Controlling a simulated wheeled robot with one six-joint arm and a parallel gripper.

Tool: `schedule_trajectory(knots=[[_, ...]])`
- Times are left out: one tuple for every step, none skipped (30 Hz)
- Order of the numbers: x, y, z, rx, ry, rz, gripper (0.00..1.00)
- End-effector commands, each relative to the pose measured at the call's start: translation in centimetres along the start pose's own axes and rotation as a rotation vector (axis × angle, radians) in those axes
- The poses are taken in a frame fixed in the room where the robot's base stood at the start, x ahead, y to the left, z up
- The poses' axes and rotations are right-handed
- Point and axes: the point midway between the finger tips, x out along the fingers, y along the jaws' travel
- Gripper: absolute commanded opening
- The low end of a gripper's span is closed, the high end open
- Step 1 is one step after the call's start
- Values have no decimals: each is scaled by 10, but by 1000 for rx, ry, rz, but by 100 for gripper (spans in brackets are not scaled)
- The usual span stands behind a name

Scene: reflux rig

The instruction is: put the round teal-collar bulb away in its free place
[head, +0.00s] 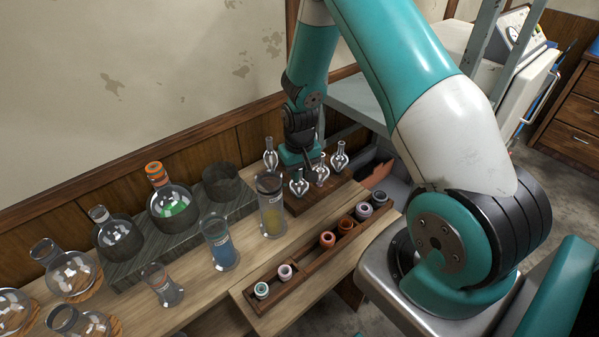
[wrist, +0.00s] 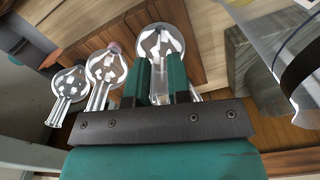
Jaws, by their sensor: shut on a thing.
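My gripper (head: 302,162) reaches down over a dark wooden block (head: 331,196) at the back of the bench. In the wrist view its teal fingers (wrist: 159,82) are shut on a clear round bulb (wrist: 160,42), gripping it by the neck. The bulb is over the block; I cannot tell whether it touches it. Its collar is hidden, so no teal shows on it. A bulb with a pinkish collar (wrist: 105,66) and another clear bulb (wrist: 70,84) stand beside it, to its left in the wrist view. A further bulb (head: 270,158) shows left of my gripper in the head view.
A glass cylinder with yellow contents (head: 271,212) stands close left of the block; a blue one (head: 219,247) is further left. A long wooden rack (head: 303,268) with several coloured pieces lies in front. A grey stand (head: 135,268) holds flasks and an empty dark cup (head: 221,182).

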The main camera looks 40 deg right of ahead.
Motion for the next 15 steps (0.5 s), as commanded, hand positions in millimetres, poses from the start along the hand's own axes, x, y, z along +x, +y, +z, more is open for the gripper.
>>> schedule_trajectory(knots=[[0,0,0,0,0,0,1],[0,0,0,0,0,0,23],[0,0,0,0,0,0,32],[0,0,0,0,0,0,39],[0,0,0,0,0,0,46],[0,0,0,0,0,0,48],[0,0,0,0,0,0,48],[0,0,0,0,0,0,48],[0,0,0,0,0,0,48],[0,0,0,0,0,0,48],[0,0,0,0,0,0,48],[0,0,0,0,0,0,48],[0,0,0,0,0,0,48],[-1,0,0,0,0,0,48],[-3,0,0,0,1,0,48]])
